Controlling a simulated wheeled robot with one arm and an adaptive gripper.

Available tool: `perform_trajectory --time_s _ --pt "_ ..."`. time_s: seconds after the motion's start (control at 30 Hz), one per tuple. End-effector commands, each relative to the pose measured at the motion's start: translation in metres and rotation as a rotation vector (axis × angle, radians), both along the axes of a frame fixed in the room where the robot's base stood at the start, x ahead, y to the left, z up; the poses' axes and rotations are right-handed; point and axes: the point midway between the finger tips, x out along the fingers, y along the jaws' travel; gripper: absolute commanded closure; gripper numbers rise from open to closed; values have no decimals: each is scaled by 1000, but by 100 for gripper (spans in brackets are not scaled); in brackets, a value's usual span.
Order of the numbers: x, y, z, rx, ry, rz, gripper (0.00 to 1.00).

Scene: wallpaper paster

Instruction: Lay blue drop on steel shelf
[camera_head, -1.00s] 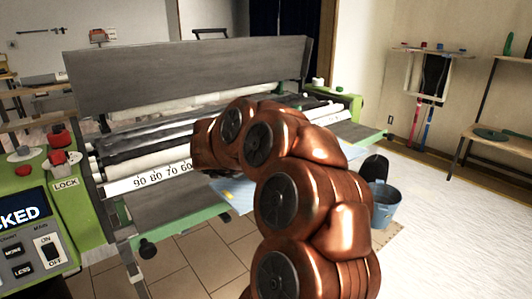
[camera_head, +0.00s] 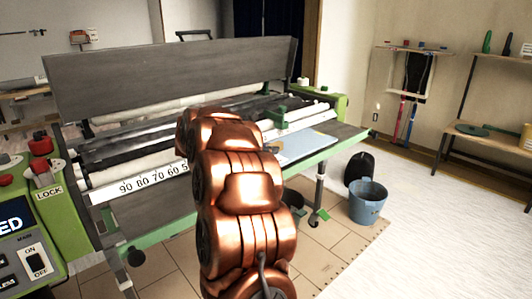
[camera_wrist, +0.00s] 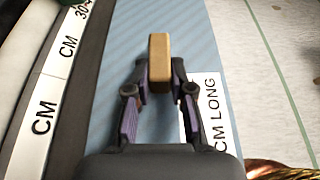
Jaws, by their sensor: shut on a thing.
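In the wrist view my gripper (camera_wrist: 160,88) is shut on a small tan block (camera_wrist: 160,58), held between the fingertips above a blue striped surface (camera_wrist: 185,30). In the head view my copper arm hides the gripper and block. I cannot pick out a thing that is surely the blue drop; a light blue sheet (camera_head: 305,146) lies on the machine's table. A small blue thing (camera_head: 444,47) sits on the narrow wall shelf (camera_head: 400,50) at the right. I cannot tell which surface is the steel shelf; a dark-posted rack (camera_head: 466,115) stands at the far right.
The green and grey pasting machine (camera_head: 170,80) fills the left and middle, with a control panel (camera_head: 20,235) at front left. A blue bucket (camera_head: 367,203) and a black object (camera_head: 359,168) stand on the floor at its right. The pale floor (camera_head: 420,235) is clear.

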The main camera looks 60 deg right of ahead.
Motion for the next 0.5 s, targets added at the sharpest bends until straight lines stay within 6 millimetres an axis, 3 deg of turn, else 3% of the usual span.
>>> perform_trajectory --time_s 0.23,0.5 --pt "20 -22 -2 -1 1 -5 100" --pt "30 -31 -4 0 1 -1 100"
